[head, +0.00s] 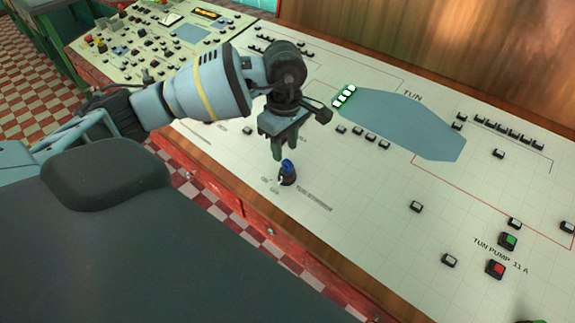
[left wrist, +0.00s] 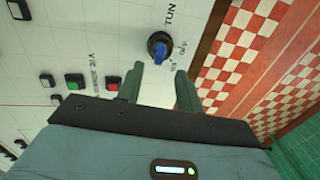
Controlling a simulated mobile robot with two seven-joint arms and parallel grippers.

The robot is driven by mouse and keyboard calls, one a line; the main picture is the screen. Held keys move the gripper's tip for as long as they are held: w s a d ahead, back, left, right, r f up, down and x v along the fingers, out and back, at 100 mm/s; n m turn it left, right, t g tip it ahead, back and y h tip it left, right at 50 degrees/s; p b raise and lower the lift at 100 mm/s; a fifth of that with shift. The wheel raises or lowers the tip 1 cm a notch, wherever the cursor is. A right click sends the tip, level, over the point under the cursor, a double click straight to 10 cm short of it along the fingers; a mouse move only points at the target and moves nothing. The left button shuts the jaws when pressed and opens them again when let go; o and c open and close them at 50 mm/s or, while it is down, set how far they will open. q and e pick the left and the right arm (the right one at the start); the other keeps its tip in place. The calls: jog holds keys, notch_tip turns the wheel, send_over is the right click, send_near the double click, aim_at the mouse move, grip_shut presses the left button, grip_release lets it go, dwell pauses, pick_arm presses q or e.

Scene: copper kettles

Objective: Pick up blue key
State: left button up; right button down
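The blue key (head: 288,166) stands in a round black switch on the white control panel (head: 350,215), near the panel's front edge. The key (left wrist: 160,52) also shows in the left wrist view, just beyond the fingertips and roughly in line with the gap between them. My left gripper (head: 277,153) points down above the panel, close to the key. In the left wrist view my left gripper (left wrist: 159,72) has its two green fingers apart with nothing between them.
A green button (head: 508,240) and a red button (head: 496,269) stand at the panel's right. Several small black switches dot the panel. A grey-blue screen (head: 400,122) lies behind the key. Another console (head: 150,45) stands at the upper left. A checkered floor lies below the front edge.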

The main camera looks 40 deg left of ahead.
aim_at(288, 161)
pick_arm(q)
jog(key=shift+d+f+p, duration=0.15)
jog(key=shift+d+f, duration=0.05)
jog(key=shift+f, duration=1.1)
jog(key=shift+d+f+p, duration=0.15)
jog(key=shift+d+f, duration=0.05)
jog(key=shift+f, duration=1.05)
grip_shut()
